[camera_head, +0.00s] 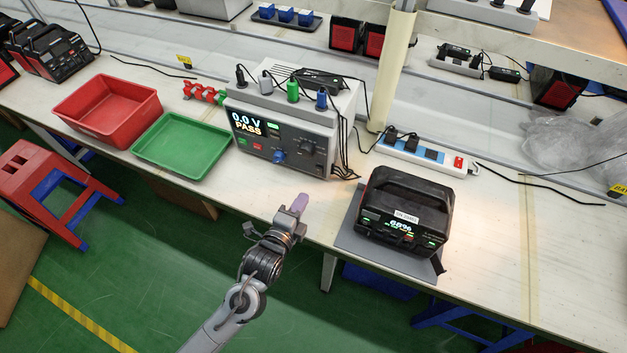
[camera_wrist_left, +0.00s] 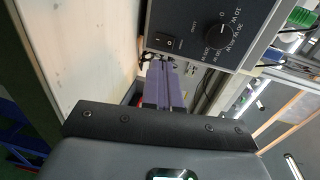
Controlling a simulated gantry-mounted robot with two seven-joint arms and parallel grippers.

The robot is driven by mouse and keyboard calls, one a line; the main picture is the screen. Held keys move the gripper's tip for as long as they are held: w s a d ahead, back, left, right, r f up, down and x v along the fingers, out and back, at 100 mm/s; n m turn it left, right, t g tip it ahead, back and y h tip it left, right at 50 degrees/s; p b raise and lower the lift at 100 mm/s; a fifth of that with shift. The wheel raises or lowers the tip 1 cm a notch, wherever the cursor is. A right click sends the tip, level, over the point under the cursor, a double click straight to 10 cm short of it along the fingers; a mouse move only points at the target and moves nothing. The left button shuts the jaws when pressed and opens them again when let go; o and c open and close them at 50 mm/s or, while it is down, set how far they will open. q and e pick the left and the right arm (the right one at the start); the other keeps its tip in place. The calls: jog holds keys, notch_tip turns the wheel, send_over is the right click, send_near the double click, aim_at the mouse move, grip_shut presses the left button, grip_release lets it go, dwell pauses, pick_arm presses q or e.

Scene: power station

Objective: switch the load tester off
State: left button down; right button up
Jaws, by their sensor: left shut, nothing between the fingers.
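The load tester (camera_head: 285,140) is a grey box on the bench with a lit display reading "0.0 V PASS". My left gripper (camera_head: 299,204) has purple fingers, shut and empty. It is by the bench's front edge, apart from the tester's front. The fingers also show in the wrist view (camera_wrist_left: 164,85), below the switch. My right gripper is not in view.
A black power station (camera_head: 404,208) reading 68% stands on a grey mat right of my left gripper. A green tray (camera_head: 182,146) and a red bin (camera_head: 107,107) stand left of the tester. A power strip (camera_head: 425,155) lies behind the station. Cables hang at the tester's right side.

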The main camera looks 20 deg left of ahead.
aim_at(318, 171)
pick_arm(q)
jog(key=w, duration=0.2)
jog(key=w+b, duration=0.1)
jog(key=w, duration=0.1)
jog(key=w+b, duration=0.1)
jog(key=w, duration=0.2)
jog(key=shift+d+f, duration=0.1)
jog(key=shift+f, duration=0.25)
jog(key=shift+w+r, duration=0.15)
jog(key=shift+w, duration=0.55)
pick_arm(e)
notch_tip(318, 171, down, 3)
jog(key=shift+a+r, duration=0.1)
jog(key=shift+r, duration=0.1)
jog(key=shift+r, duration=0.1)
